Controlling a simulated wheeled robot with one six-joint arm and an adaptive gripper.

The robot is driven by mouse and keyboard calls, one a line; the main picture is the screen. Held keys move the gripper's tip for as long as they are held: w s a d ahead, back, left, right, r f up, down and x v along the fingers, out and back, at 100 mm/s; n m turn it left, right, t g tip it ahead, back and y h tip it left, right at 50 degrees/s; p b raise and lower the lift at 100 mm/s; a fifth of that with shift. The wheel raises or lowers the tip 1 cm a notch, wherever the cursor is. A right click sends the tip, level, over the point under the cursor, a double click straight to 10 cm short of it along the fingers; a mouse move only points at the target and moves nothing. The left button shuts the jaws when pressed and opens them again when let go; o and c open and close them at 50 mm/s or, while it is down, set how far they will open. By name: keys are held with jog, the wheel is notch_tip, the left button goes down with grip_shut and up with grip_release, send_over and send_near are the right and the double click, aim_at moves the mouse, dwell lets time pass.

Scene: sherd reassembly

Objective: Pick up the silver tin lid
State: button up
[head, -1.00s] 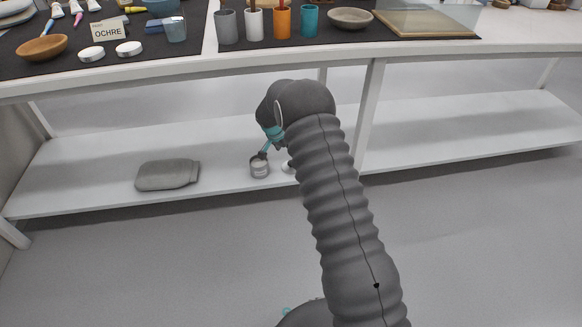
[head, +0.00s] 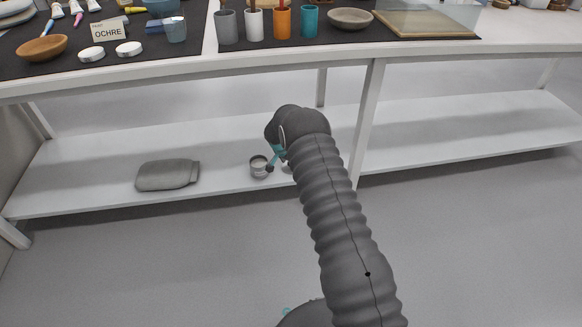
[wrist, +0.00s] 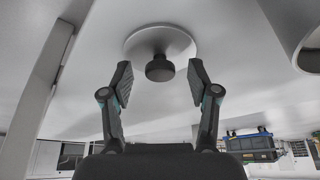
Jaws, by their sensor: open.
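The silver tin lid (wrist: 185,42) is a pale round disc with a dark knob (wrist: 160,68) in the wrist view. It lies on the lower shelf, knob facing my gripper. My gripper (wrist: 160,80) is open and empty, with one finger to each side of the knob and clear space between.
A table leg (head: 368,120) stands to the right. The tabletop (head: 290,58) above holds cups, bowls and paints. The shelf right of the leg is clear.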

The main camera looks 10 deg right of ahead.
jog(key=c, duration=1.1)
jog(key=shift+c, duration=0.2)
jog(key=shift+r, duration=0.15)
